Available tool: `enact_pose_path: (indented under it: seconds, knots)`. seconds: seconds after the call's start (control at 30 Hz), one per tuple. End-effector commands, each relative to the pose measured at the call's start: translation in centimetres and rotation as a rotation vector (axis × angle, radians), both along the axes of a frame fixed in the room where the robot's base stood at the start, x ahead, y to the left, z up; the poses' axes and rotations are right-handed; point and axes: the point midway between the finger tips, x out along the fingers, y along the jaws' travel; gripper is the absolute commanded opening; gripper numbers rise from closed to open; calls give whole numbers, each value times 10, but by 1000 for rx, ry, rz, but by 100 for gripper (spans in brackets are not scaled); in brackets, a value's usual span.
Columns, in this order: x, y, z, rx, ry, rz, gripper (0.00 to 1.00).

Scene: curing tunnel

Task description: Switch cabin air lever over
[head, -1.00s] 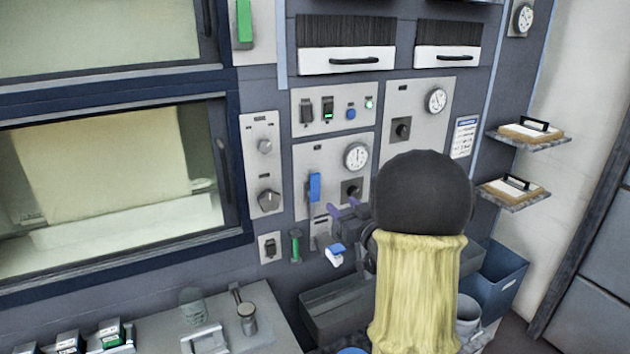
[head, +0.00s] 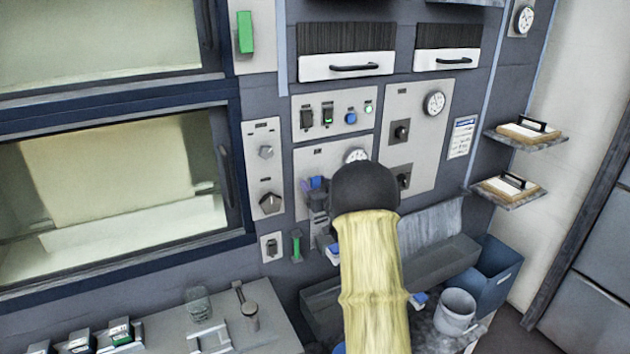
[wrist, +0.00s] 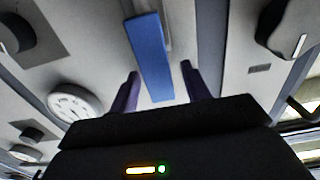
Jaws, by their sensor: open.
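A blue lever (head: 319,183) sits on a light grey panel below the switch row, left of a round dial (head: 356,155). No readable label shows which lever is cabin air. My gripper (head: 314,193) is at this blue lever, and my dark wrist hides part of the panel and dial. In the wrist view the blue lever (wrist: 152,55) lies between the two purple fingers of my open gripper (wrist: 159,70), with a gap showing on each side. I cannot tell how deep the lever sits between the fingers.
A green lever (head: 296,246) and a blue-tipped white lever (head: 333,250) are below. A knob panel (head: 262,180) is to the left; black knobs (head: 401,131) are to the right. A grey trough (head: 450,262) and blue bin (head: 495,275) stand lower right.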

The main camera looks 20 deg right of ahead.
Motion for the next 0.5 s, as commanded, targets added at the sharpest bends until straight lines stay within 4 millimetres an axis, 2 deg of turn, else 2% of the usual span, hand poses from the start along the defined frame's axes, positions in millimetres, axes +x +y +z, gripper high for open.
enact_pose_path:
  seconds: [0.3, 0.5]
  knots:
    - [2, 0, 0, 1, 0, -1, 45]
    - [2, 0, 0, 1, 0, -1, 6]
